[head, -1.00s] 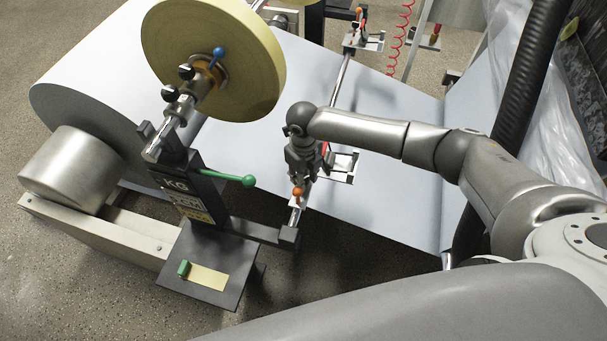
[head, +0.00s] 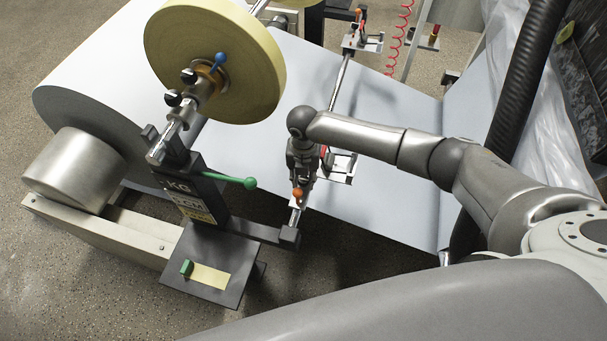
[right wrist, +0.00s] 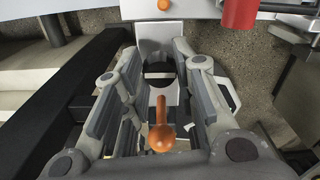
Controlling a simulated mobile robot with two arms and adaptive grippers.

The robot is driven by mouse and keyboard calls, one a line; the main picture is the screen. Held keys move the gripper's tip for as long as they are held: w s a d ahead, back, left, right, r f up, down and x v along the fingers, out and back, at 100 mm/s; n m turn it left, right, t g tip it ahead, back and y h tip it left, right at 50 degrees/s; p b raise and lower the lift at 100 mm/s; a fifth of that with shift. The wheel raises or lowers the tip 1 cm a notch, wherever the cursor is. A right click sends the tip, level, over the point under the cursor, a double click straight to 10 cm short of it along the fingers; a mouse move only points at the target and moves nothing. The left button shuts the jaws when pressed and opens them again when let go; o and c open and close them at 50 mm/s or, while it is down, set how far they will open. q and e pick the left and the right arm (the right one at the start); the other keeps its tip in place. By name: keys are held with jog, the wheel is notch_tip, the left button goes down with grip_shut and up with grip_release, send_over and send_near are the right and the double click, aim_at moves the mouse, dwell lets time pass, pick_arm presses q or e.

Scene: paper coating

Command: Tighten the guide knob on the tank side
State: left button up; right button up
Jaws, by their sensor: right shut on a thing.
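My right gripper (head: 300,177) points down over the near guide on the metal rail. In the right wrist view, its two fingers (right wrist: 164,73) are closed around a round black knob (right wrist: 160,69) with a pale bar across its face. The knob is partly hidden by the fingers. An orange ball-ended lever (right wrist: 161,136) stands between the fingers, nearer the camera; its orange ball (head: 298,193) shows just below the gripper in the head view. My left gripper is not in view.
The rail (head: 343,82) crosses above a wide white paper web (head: 250,140). Another guide (head: 362,40) sits farther along it. A black stand with a green-ended lever (head: 250,183) and a yellow tape roll (head: 215,60) are to the left. A red part (right wrist: 240,12) lies close to the fingers.

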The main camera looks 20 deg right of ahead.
aim_at(304, 179)
jog(key=shift+m, duration=0.6)
jog(key=o, duration=1)
jog(key=shift+o, duration=0.2)
notch_tip(304, 179, up, 12)
dwell(0.3)
